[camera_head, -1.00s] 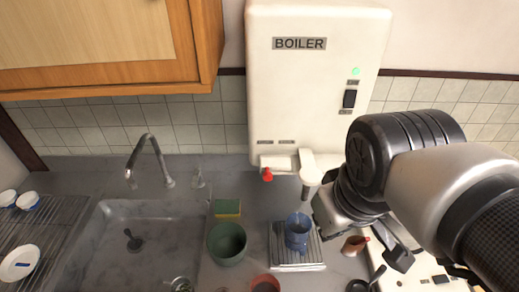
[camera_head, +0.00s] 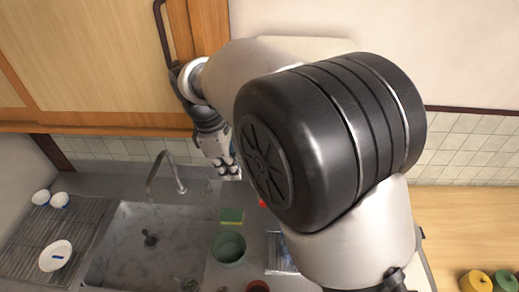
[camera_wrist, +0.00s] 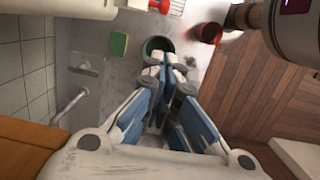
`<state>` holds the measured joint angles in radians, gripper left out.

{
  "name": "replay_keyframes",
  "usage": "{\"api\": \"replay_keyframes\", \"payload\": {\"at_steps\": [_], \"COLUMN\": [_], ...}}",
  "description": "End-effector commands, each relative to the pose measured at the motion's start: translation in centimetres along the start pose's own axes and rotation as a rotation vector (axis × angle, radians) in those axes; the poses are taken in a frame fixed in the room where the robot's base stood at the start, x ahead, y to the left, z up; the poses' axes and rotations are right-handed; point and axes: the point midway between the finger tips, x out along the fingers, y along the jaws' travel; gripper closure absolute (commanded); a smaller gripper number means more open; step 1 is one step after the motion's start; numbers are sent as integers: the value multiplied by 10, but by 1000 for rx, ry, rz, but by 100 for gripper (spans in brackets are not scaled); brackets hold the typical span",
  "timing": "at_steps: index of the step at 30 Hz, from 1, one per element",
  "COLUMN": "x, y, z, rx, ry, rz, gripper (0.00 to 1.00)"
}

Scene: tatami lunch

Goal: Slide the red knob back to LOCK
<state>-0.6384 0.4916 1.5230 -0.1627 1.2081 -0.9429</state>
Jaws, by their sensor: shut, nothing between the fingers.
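The red knob (camera_head: 262,203) shows as a small red patch at the edge of my arm in the head view, which hides most of it. In the wrist view the red knob (camera_wrist: 164,6) is at the top edge, beside a white spout part. The white boiler (camera_wrist: 60,8) is at the top left there. My gripper (camera_head: 229,172) is shut and empty, in front of the tiled wall, up and left of the knob in the head view. Its fingers (camera_wrist: 165,62) point away from the wrist camera, apart from the knob. No LOCK marking is readable.
A green sponge (camera_head: 232,215) and a green bowl (camera_head: 229,249) sit on the counter below my gripper. The faucet (camera_head: 160,175) and sink (camera_head: 135,225) are to the left. A wooden cabinet (camera_head: 110,60) hangs above. A reddish cup (camera_wrist: 208,33) is near the bowl.

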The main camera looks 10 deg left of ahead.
Motion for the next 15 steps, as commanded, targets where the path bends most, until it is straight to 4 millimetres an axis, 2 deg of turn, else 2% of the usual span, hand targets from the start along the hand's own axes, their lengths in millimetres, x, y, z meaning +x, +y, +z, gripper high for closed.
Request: {"api": "replay_keyframes", "payload": {"at_steps": [5,15], "x": [2,3], "y": [2,2], "z": [-13,-13], "rx": [-57,-59], "ry": [-13,-13], "rz": [-7,-7], "gripper": [100,100]}}
